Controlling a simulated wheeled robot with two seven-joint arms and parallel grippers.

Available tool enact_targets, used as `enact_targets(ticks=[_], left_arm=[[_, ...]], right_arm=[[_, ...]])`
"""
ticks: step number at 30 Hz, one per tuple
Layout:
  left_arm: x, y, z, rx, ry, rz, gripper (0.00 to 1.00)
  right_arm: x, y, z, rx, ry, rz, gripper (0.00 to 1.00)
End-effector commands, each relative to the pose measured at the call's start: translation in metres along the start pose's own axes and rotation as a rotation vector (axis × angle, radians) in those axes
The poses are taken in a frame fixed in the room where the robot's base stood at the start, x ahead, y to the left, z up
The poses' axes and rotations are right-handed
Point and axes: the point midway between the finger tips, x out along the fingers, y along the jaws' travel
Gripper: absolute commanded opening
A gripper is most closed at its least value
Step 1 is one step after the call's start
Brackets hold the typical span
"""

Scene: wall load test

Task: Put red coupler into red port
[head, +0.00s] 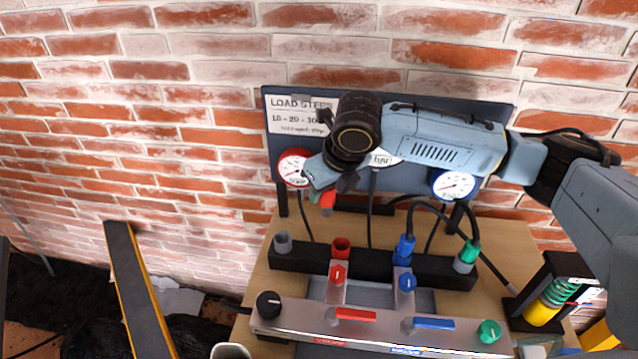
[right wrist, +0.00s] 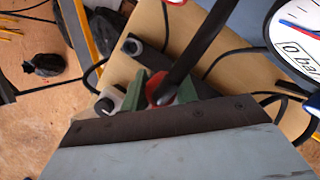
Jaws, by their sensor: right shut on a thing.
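The red coupler (head: 327,202) is held in my right gripper (head: 324,188), which is shut on it above the black port block. In the right wrist view the red coupler (right wrist: 160,88) sits between the green fingers of my right gripper (right wrist: 162,92), with a dark hose crossing in front. The red port (head: 341,246) is on the black block, below and slightly right of the coupler and apart from it. I cannot make out the red port in the right wrist view. My left gripper is not in view.
Blue (head: 404,248) and green (head: 467,255) couplers with black hoses stand at the block to the right. A grey port (head: 283,242) is at its left. The front panel (head: 385,330) carries knobs and levers. Gauges hang on the dark backboard (head: 495,115) behind the arm.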

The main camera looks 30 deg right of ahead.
Motion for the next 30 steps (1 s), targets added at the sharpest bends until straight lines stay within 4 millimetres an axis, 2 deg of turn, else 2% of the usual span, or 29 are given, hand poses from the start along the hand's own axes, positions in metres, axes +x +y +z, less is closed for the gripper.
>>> enact_targets(ticks=[7,19,30], left_arm=[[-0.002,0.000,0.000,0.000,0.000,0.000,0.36],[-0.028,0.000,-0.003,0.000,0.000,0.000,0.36],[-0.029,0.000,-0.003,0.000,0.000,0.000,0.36]], right_arm=[[-0.001,-0.001,-0.001,0.000,0.000,-0.001,0.06],[-0.010,-0.022,-0.019,0.000,0.002,-0.001,0.06],[-0.009,-0.025,-0.023,-0.001,0.000,0.000,0.06]])
